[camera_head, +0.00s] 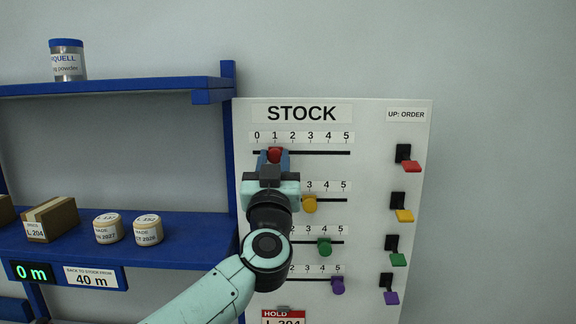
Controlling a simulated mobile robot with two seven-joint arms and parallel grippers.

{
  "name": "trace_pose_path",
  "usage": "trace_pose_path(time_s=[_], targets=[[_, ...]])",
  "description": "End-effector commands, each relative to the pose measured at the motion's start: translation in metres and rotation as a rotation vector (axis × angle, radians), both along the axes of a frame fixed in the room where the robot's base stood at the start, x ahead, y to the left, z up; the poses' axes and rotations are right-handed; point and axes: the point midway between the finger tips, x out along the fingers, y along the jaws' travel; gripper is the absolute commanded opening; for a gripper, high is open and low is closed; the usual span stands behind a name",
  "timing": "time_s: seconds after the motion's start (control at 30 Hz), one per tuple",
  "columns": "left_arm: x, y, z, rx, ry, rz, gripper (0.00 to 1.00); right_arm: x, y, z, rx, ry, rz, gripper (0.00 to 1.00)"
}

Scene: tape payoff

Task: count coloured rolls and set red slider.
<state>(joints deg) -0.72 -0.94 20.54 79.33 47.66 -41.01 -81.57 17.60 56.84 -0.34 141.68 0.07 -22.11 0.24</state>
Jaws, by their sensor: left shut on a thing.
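The white STOCK board (375,200) stands right of the shelf, with four slider rows numbered 0 to 5. The red slider knob (275,155) is on the top row at about 1. My left gripper (272,162) is shut on it, its fingers on either side. The yellow knob (309,204) is at about 3 on the second row. The green knob (324,247) is near 4 and the purple knob (338,285) near 5. My arm hides the left parts of the lower rows. No coloured rolls are recognisable. My right gripper is not in view.
Red (411,166), yellow (404,215), green (398,259) and purple (391,298) switches line the board's right side under "UP: ORDER". The blue shelf (180,250) holds a brown box (50,220) and two pale rolls (148,229). A display (31,272) reads 0 m.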

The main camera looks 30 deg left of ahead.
Motion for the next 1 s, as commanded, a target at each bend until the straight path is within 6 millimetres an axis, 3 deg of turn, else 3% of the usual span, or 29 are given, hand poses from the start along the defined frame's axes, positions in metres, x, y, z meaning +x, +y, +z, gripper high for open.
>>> trace_pose_path(time_s=[0.2, 0.23, 0.3, 0.67, 0.77, 1.0], targets=[[0.000, 0.002, 0.002, 0.000, -0.002, 0.005, 0.00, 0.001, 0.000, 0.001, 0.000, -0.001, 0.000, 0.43], [0.000, 0.002, 0.002, 0.000, -0.002, 0.005, 0.35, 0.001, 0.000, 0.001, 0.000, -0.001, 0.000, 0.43], [0.000, 0.002, 0.002, 0.000, -0.002, 0.005, 0.55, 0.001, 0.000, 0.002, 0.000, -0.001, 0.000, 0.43], [-0.003, -0.001, -0.001, 0.000, 0.000, 0.002, 0.55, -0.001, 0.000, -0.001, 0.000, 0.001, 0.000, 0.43], [-0.013, -0.006, -0.007, 0.000, 0.001, 0.000, 0.55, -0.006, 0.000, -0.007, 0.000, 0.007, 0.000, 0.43], [-0.057, -0.027, -0.029, 0.001, 0.000, 0.000, 0.55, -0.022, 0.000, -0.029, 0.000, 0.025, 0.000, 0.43]])
